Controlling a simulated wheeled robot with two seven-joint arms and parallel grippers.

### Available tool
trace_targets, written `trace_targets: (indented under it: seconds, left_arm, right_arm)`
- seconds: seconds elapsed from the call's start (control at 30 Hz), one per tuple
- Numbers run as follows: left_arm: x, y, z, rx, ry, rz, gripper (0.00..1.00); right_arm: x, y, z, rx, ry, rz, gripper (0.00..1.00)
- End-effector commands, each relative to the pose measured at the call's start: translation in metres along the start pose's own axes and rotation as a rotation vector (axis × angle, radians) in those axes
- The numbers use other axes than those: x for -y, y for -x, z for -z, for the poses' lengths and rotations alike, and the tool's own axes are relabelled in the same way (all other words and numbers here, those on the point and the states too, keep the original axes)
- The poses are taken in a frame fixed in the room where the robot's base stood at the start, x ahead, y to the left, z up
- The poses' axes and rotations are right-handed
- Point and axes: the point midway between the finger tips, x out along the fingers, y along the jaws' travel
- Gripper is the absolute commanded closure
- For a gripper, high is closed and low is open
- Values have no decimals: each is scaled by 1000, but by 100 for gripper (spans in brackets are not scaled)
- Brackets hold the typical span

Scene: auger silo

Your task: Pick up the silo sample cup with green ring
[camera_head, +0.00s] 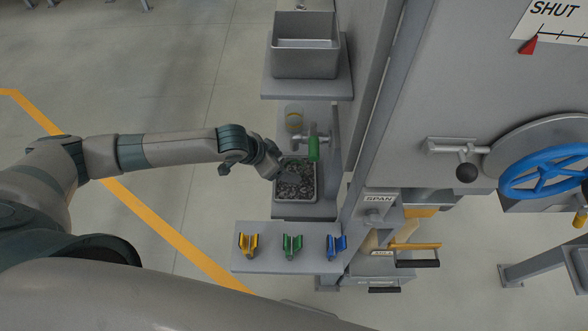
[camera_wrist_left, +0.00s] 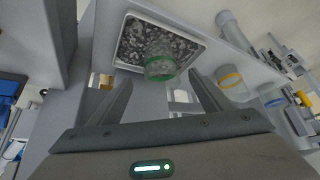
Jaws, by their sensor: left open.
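The silo sample cup with green ring (camera_wrist_left: 160,66) is clear and shows in the left wrist view, in front of a tray of grey granules (camera_wrist_left: 137,57). I cannot tell whether it stands in the tray or above it. My left gripper (camera_wrist_left: 162,80) is open, its two fingers to either side of the cup's line, with the cup ahead between the tips. No contact shows. In the head view my left gripper (camera_head: 277,172) is at the granule tray's left edge, and I cannot make out the cup there.
A yellow-ringed cup (camera_wrist_left: 230,77) stands beside the tray, also in the head view (camera_head: 294,120). A green-handled spout (camera_head: 313,148) is close above the tray. A front shelf (camera_head: 260,266) bears yellow, green and blue holders. An empty metal bin (camera_head: 306,55) is behind.

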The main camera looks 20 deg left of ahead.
Motion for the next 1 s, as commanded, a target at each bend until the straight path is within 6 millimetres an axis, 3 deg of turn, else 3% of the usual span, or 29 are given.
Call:
trace_targets:
  seconds: [0.63, 1.0]
  left_arm:
    - [0, -13, 2, 1, -1, 1, 28]
    - [1, -49, 5, 2, -1, 1, 28]
  right_arm:
    - [6, 7, 3, -2, -3, 6, 58]
    - [7, 26, 5, -3, -3, 7, 58]
